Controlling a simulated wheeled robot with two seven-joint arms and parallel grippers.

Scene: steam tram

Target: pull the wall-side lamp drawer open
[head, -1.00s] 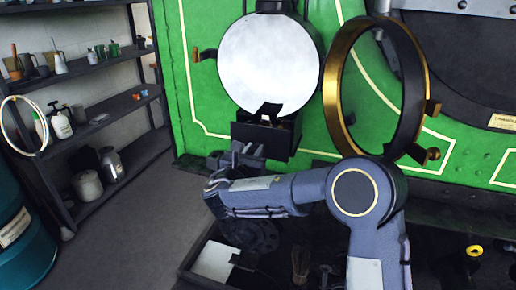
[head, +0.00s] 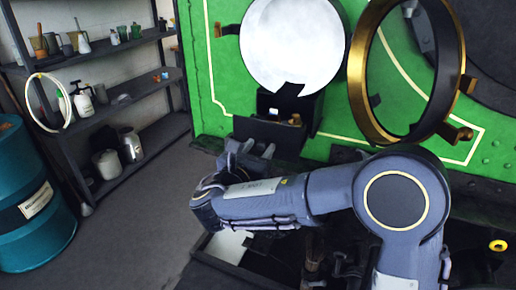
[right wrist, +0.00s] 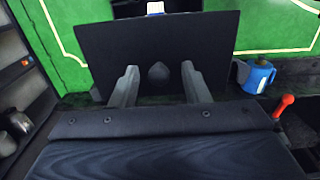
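The lamp has a round white face (head: 292,45) and a black box (head: 310,108) under it. A dark drawer (head: 268,132) stands out from this box toward the left and front, open at the top; a small brass-coloured part shows at its rim. In the right wrist view the drawer's flat dark front (right wrist: 155,35) fills the upper middle, with a round knob (right wrist: 158,73) on it. My right gripper (right wrist: 160,85) is open, one finger on each side of the knob with gaps visible. In the head view my right gripper (head: 248,160) is just below the drawer. My left gripper is not in view.
A gold ring frame (head: 358,75) juts out right of the lamp. Shelves (head: 130,100) and a teal drum (head: 30,205) stand at the left. Floor between is clear.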

